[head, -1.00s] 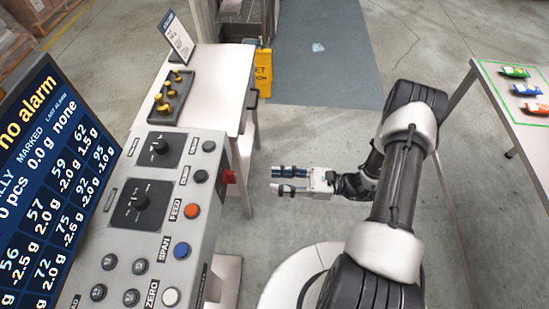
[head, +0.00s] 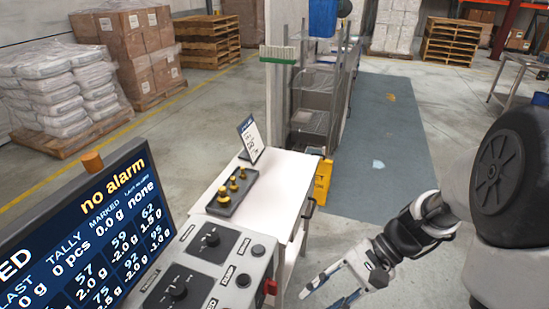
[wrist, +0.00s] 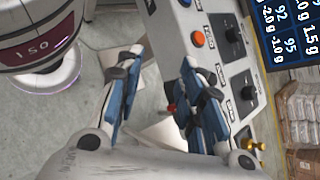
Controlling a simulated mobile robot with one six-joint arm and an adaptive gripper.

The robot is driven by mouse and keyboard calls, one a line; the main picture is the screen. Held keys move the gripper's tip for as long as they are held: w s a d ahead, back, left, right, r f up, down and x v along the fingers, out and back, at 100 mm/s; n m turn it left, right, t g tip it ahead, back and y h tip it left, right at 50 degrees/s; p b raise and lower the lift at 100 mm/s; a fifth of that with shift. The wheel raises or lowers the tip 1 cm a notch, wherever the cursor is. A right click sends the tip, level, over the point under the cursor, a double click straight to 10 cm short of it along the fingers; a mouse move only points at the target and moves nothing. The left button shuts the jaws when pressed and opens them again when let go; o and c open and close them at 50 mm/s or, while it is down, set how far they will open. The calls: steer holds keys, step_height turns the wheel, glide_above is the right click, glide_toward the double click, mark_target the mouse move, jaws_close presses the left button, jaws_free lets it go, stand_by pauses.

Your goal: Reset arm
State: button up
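My gripper (head: 327,290) is at the lower right of the head view, beside the control panel and over the floor. Its two blue-padded fingers are spread apart with nothing between them. In the wrist view the open gripper (wrist: 152,85) has a finger on each side, with the panel's edge and floor beyond. My arm reaches in from the right of the head view.
The screen (head: 90,235) reads "no alarm". A white table (head: 278,190) holds a tray with several brass weights (head: 235,185) and a sign (head: 250,138). A yellow floor sign (head: 322,182) stands behind. Pallets of sacks (head: 60,95) and boxes are farther back.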

steer(key=s+d+r+n+t+h, duration=0.2)
steer(key=s+r+n+t+h, duration=0.1)
steer(key=r, duration=0.3)
steer(key=s+d+r+n+t+h, duration=0.2)
steer(key=s+r+n+t+h, duration=0.2)
steer(key=s+r+n+h, duration=0.1)
steer(key=shift+d+r+n+t+h, duration=0.3)
steer(key=shift+r+n+h, duration=0.1)
steer(key=shift+r+h, duration=0.2)
steer(key=shift+s+a, duration=0.1)
